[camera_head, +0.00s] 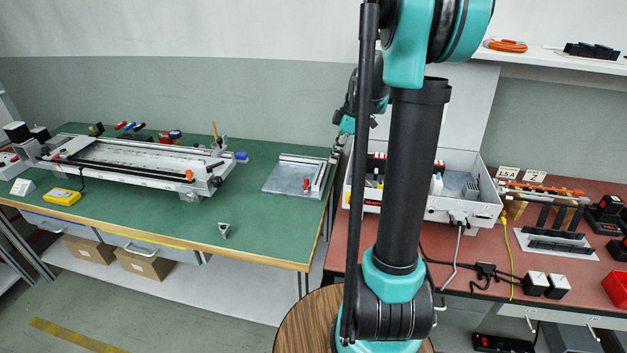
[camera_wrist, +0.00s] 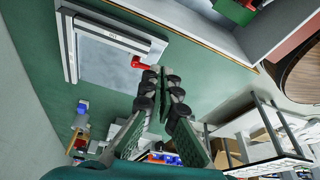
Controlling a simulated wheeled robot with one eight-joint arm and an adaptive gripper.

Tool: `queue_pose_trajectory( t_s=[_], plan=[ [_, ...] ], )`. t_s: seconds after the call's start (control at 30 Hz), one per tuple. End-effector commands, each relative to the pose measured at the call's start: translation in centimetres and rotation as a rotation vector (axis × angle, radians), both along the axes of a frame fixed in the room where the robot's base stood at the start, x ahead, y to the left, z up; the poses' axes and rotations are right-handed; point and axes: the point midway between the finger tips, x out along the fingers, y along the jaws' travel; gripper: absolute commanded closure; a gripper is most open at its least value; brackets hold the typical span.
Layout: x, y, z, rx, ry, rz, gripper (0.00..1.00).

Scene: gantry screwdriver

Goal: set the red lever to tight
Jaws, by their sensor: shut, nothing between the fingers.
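The small red lever (camera_head: 306,184) sits on the grey metal plate fixture (camera_head: 282,178) at the right end of the green bench. In the wrist view the red lever (camera_wrist: 140,63) stands at the end of a light rail on the plate (camera_wrist: 97,62). No "tight" marking is readable. My gripper (camera_wrist: 161,78) is shut and empty, its fingertips near the lever in the picture with a visible gap between them. In the head view my gripper (camera_head: 340,143) is small, beside the bench's right edge, partly hidden behind my arm.
A long gantry rig (camera_head: 140,160) fills the left of the green bench (camera_head: 262,238). A small grey block (camera_head: 224,229) lies near its front edge. A white box (camera_head: 465,208) and tools stand on the red bench (camera_head: 480,270) at right.

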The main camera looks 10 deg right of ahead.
Motion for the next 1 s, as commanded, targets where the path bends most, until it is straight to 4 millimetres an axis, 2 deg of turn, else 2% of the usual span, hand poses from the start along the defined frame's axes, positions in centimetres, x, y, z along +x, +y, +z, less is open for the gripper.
queue_pose_trajectory(
  t_s=[0.27, 0.37, 0.8, 1.0],
  plan=[
    [0.1, 0.2, -0.7, -0.001, 0.000, -0.001, 1.00],
    [0.2, 0.6, -2.0, -0.001, 0.000, -0.001, 1.00],
    [0.6, 3.1, -10.0, -0.001, 0.000, 0.000, 1.00],
    [1.1, 5.8, -10.2, -0.001, 0.000, 0.000, 1.00]
  ],
)
